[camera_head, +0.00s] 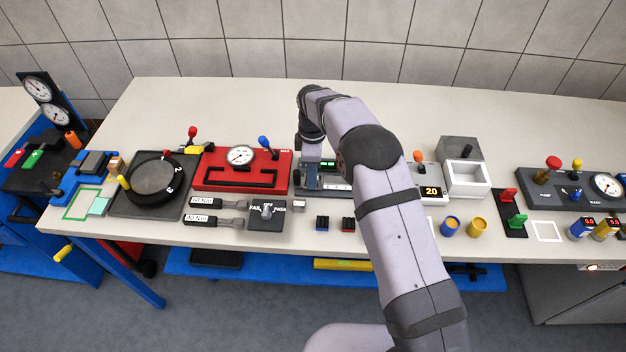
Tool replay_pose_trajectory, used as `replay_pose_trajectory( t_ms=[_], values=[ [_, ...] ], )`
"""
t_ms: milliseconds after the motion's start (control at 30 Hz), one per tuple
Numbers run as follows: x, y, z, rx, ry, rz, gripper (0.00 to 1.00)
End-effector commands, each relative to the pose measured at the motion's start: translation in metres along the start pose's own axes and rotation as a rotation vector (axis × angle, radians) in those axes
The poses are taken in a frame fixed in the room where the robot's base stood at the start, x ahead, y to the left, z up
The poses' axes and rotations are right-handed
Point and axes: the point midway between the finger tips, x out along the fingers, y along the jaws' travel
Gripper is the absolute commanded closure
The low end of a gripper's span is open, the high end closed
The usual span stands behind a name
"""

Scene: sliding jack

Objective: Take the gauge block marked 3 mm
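No marking reading 3 mm can be made out in the head view, so I cannot tell which piece is that gauge block. My gripper (312,160) points down over the left part of a dark sliding device (325,186) with green displays. Its fingertips are too small and dark to tell open from shut. My forearm hides the device's right part.
A red panel with a gauge (272,178) and a FAIL/OFF/PASS switch box (267,214) stand left of the device. Two labelled grey tools (214,220) lie further left. The bench's back strip is clear.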

Motion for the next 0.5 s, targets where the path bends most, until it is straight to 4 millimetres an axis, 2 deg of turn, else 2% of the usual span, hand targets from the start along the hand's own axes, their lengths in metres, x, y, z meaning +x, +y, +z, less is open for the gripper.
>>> replay_pose_trajectory(
  t_ms=[33,167,500],
  values=[
    [0.0000,0.0000,0.0000,0.000,0.000,0.000,0.70],
    [0.0000,0.0000,0.0000,0.000,0.000,0.000,1.00],
    [-0.0069,0.0003,-0.0001,0.000,0.000,0.001,1.00]
  ],
)
